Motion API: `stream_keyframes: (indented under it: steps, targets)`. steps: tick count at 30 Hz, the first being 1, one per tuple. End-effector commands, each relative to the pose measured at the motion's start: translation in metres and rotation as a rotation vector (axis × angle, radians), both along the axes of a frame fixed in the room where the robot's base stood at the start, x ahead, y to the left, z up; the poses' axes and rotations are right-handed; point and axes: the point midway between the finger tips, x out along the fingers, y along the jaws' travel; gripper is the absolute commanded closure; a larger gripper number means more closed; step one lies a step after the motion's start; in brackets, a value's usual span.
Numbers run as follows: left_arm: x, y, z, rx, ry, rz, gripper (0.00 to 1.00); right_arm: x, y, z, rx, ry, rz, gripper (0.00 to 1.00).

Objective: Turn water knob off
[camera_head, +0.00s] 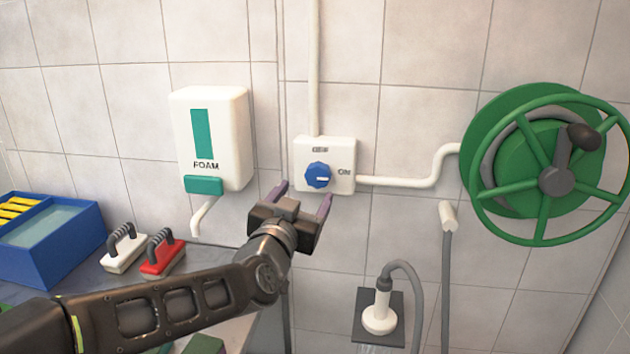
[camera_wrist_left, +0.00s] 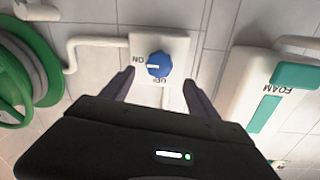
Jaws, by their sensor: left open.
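The blue water knob (camera_head: 318,175) sits on a white wall box (camera_head: 343,151) marked OFF above and ON at the right. The white mark on the knob points right, toward ON. My left gripper (camera_head: 304,196) is open, just below and in front of the knob, with nothing between its fingers. In the left wrist view the knob (camera_wrist_left: 159,65) appears beyond and between the open fingertips (camera_wrist_left: 158,80), apart from them. The picture there is upside down. My right gripper is not in view.
A white FOAM dispenser (camera_head: 212,137) hangs left of the box. A green hose reel (camera_head: 535,165) is on the right. A shower head (camera_head: 379,312) hangs below on a holder. Red brush (camera_head: 162,253), white brush (camera_head: 123,249) and blue bin (camera_head: 50,240) stand at the left.

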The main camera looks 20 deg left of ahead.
Motion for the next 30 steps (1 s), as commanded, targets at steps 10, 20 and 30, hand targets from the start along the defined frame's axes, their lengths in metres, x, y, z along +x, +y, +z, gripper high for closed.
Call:
stream_keyframes:
  steps: [10,20,30]
  targets:
    - [0.023,0.003,-0.001,-0.002,0.004,-0.001,0.31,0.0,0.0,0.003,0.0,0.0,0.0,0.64]
    - [0.07,0.011,-0.001,-0.002,0.003,-0.002,0.31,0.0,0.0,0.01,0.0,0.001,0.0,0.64]
    - [0.077,0.013,-0.001,-0.002,0.002,-0.001,0.31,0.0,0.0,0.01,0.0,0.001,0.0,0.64]
